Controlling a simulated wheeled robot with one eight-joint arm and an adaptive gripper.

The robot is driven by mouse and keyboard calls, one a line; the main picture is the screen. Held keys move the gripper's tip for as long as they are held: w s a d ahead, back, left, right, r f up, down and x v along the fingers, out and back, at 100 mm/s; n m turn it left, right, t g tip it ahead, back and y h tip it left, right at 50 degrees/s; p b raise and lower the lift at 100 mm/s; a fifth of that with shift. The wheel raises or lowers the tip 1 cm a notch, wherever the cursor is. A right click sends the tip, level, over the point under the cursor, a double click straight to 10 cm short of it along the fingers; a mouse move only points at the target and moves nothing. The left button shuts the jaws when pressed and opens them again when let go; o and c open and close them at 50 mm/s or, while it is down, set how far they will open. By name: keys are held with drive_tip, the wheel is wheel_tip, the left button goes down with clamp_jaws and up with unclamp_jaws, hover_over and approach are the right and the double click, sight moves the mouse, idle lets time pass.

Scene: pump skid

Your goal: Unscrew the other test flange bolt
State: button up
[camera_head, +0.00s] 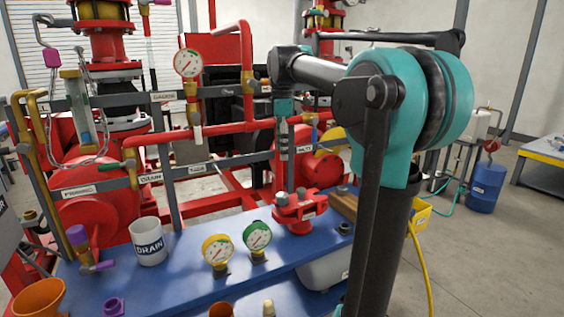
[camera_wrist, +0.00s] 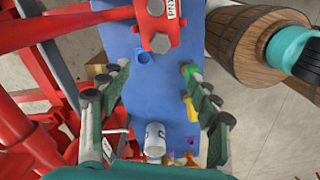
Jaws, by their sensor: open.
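The red test flange (camera_head: 298,212) stands on the blue bench with two grey bolt heads on top, the left one (camera_head: 281,199) and the right one (camera_head: 301,194). In the wrist view the flange (camera_wrist: 166,22) is at the top, with an upper bolt (camera_wrist: 155,7) and a lower bolt (camera_wrist: 160,42). My gripper (camera_head: 283,157) points down above the flange, clear of the bolts. In the wrist view its fingers (camera_wrist: 157,88) are spread wide with nothing between them. Both bolts lie beyond the fingertips toward the picture's top.
Red pipes and grey rails (camera_head: 200,168) stand close behind. A wooden barrel-like thing (camera_wrist: 240,45) is right of the bench in the wrist view.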

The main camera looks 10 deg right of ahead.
sight(282, 196)
wheel_tip(282, 196, down, 17)
drive_tip(key=shift+f, duration=0.1)
idle(0.5)
drive_tip(key=c, duration=1.2)
drive_tip(key=o, duration=0.5)
drive_tip(key=c, duration=0.6)
